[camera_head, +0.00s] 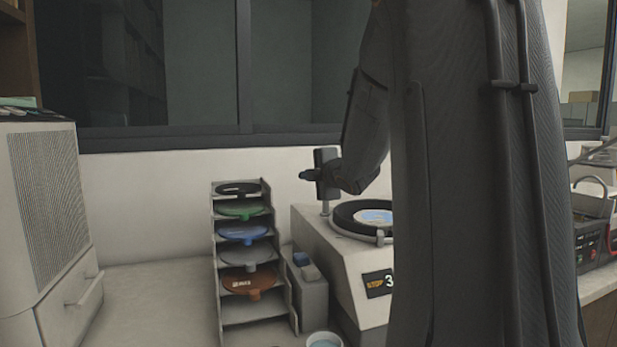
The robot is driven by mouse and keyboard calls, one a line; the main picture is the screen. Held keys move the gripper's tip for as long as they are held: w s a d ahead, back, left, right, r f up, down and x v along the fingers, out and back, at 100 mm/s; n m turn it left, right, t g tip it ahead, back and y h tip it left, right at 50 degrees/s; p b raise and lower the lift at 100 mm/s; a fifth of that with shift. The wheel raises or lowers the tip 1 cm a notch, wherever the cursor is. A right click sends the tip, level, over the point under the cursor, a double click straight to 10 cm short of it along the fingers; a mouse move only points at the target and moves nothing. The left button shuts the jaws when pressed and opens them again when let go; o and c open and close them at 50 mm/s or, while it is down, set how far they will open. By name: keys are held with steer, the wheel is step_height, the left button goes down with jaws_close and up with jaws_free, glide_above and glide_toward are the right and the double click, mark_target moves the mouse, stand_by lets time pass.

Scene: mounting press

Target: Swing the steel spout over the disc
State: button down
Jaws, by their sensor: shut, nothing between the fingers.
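The disc (352,222) is black with a pale blue and white label. It lies flat on top of the white press (362,266), its right part hidden behind my arm. A thin steel post (325,208) rises behind the disc's left edge, under my wrist. A small steel piece (381,237) shows at the disc's front right edge; I cannot tell whether either belongs to the spout. My gripper (304,175) is shut and empty, pointing left, above and left of the disc. I cannot tell whether it touches the post.
A rack (215,250) of several coloured discs stands left of the press, with a grey box (308,298) between them. A white cabinet (50,220) stands far left. A cup (324,340) is at the front. Clear counter (155,290) lies left of the rack.

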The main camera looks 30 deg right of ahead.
steer(key=a+b+v, duration=0.1)
steer(key=a+v, duration=0.1)
steer(key=v, duration=0.9)
steer(key=shift+a, duration=0.25)
